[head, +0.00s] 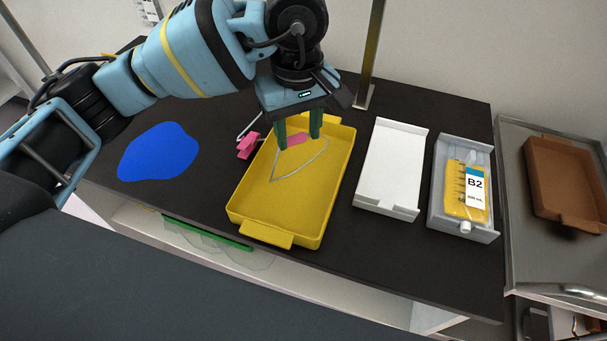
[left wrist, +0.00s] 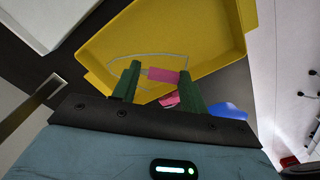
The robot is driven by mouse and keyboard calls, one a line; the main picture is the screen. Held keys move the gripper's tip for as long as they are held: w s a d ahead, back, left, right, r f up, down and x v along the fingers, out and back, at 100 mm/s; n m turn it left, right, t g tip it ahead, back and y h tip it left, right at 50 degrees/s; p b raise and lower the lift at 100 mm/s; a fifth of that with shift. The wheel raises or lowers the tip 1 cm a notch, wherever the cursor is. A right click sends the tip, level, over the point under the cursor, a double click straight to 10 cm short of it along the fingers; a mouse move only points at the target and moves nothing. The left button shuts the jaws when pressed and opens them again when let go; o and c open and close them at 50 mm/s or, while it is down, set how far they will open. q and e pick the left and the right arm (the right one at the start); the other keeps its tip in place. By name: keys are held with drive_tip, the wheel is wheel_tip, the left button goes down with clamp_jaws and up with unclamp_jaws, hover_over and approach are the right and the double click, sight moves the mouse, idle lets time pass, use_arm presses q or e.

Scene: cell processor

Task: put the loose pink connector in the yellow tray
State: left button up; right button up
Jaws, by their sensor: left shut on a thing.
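The pink connector (head: 295,140) with a thin pale tube loop is between the green fingers of my left gripper (head: 298,137). The gripper is shut on it, above the far half of the yellow tray (head: 240,203). In the left wrist view the connector (left wrist: 163,75) sits between the two fingertips (left wrist: 160,78), with the yellow tray (left wrist: 215,30) behind it. A second pink piece (head: 248,146) lies at the tray's left side; it also shows in the left wrist view (left wrist: 170,99). My right gripper is not in view.
A blue flat patch (head: 158,152) lies left on the dark table. Right of the tray are a white tray (head: 388,165) and a grey holder (head: 441,212) with a yellow bag marked B2 (head: 466,190). A brown tray (head: 568,185) stands far right. A metal post (head: 371,55) rises behind.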

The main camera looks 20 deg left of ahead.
sight(299, 179)
use_arm(q)
drive_tip(key=shift+f, duration=5)
drive_tip(key=shift+f, duration=0.15)
drive_tip(key=o, duration=1.4)
wheel_tip(299, 179, up, 12)
drive_tip(key=shift+r, duration=0.15)
